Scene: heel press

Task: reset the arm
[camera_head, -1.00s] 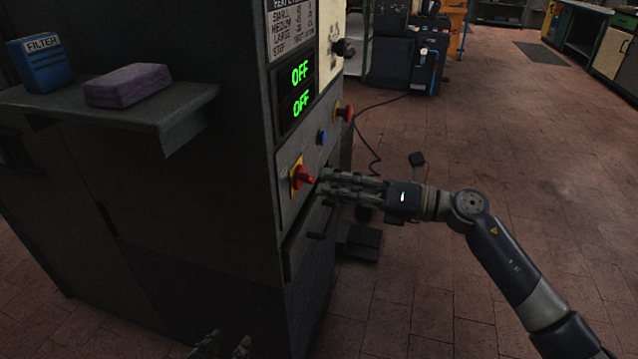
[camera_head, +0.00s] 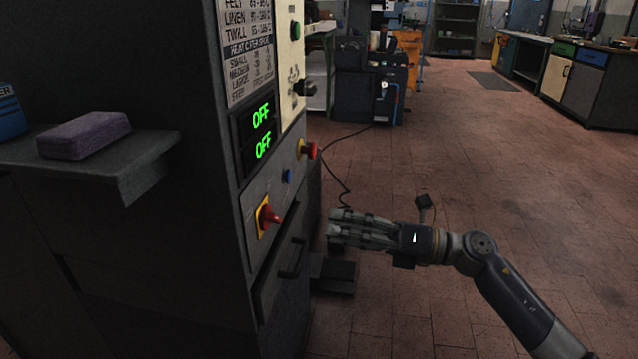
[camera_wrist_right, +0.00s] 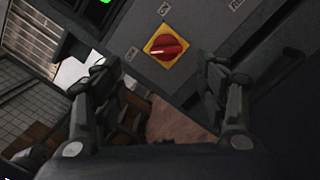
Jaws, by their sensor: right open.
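My right gripper (camera_head: 340,228) is open and empty, to the right of the dark press cabinet and apart from its control panel. In the right wrist view my right gripper (camera_wrist_right: 165,112) has its two fingers spread wide. A red rotary switch on a yellow plate (camera_head: 267,217) sits on the panel. The same red switch (camera_wrist_right: 167,46) shows beyond the fingers in the right wrist view, with nothing touching it. Two green OFF readouts (camera_head: 262,130) glow above it. My left gripper is not in view.
The panel also has a blue button (camera_head: 288,176), a red mushroom button (camera_head: 308,149) and a drawer handle (camera_head: 292,258). A shelf (camera_head: 150,160) holds a purple block (camera_head: 84,135) and a blue box (camera_head: 10,112). Open brick floor lies to the right.

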